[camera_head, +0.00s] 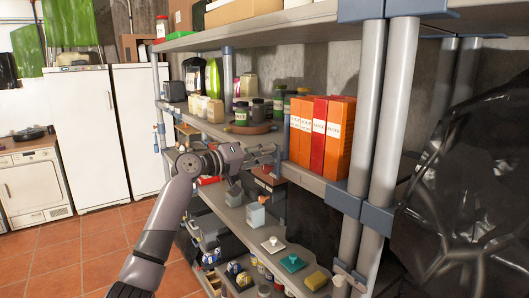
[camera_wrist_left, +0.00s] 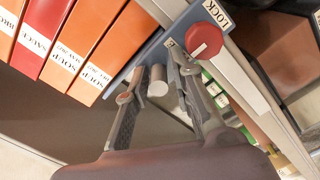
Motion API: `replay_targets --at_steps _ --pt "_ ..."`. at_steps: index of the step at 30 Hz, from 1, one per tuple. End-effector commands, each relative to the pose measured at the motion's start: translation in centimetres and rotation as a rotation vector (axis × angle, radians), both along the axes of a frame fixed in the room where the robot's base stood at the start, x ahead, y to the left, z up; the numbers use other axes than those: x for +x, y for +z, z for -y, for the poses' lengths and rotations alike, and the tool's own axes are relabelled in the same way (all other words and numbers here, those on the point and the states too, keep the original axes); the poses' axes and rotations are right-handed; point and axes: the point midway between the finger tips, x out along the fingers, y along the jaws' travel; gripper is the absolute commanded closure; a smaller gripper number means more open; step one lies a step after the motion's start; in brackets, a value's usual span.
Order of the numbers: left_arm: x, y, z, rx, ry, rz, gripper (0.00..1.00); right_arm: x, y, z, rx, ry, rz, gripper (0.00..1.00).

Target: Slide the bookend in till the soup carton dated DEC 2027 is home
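The orange and red cartons (camera_head: 322,132) stand in a row on the middle shelf. In the left wrist view their labels include SAUCE and SOUP; the two orange SOUP cartons (camera_wrist_left: 84,47) (camera_wrist_left: 108,66) are nearest the bookend, their small dates too blurred to read surely. The blue-grey bookend (camera_wrist_left: 136,66) stands close beside the end carton, with a short grey peg (camera_wrist_left: 157,80) on it. A red knob (camera_wrist_left: 205,40) marked LOCK is next to it. My left gripper (camera_wrist_left: 152,85) is open, its fingers either side of the peg with visible gaps. It also shows in the head view (camera_head: 268,157). My right gripper is not in view.
Jars on a round brown tray (camera_head: 245,127) stand left of the cartons. A grey shelf post (camera_head: 375,130) and black plastic sheeting (camera_head: 465,190) are at right. The lower shelf (camera_head: 240,218) holds small items, including a teal one (camera_head: 292,263).

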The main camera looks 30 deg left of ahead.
Motion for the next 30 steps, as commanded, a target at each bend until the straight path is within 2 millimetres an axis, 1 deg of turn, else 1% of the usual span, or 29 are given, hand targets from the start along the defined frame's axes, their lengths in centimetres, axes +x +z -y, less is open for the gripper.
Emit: replay_targets --at_steps 1,5,8,11,14,21,24,27,30 --pt "0.0 0.0 0.0 -0.001 0.0 0.001 0.77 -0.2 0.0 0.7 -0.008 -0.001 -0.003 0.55" --pt "0.0 0.2 0.0 -0.001 0.001 0.004 0.77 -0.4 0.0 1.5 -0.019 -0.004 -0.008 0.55" --pt "-0.2 0.2 -0.1 0.0 0.002 0.006 0.77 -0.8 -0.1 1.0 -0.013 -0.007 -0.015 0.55" --pt "-0.9 0.2 -0.5 -0.001 0.002 0.005 0.77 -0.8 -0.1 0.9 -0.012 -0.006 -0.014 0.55" --pt "-2.3 0.1 -1.2 0.002 0.004 0.005 0.77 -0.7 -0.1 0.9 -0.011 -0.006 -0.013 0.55" --pt "-7.1 0.0 -3.2 0.001 0.004 0.001 0.77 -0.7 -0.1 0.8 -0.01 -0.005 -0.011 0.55" --pt "-8.8 0.0 -3.8 0.001 0.002 0.001 0.77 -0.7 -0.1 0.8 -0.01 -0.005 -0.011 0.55" --pt "-10.0 0.0 -4.3 -0.001 0.002 0.001 0.77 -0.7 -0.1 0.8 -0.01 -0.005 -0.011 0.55" --pt "-10.7 0.0 -4.6 0.0 0.001 0.001 0.77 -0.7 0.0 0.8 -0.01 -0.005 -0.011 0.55"
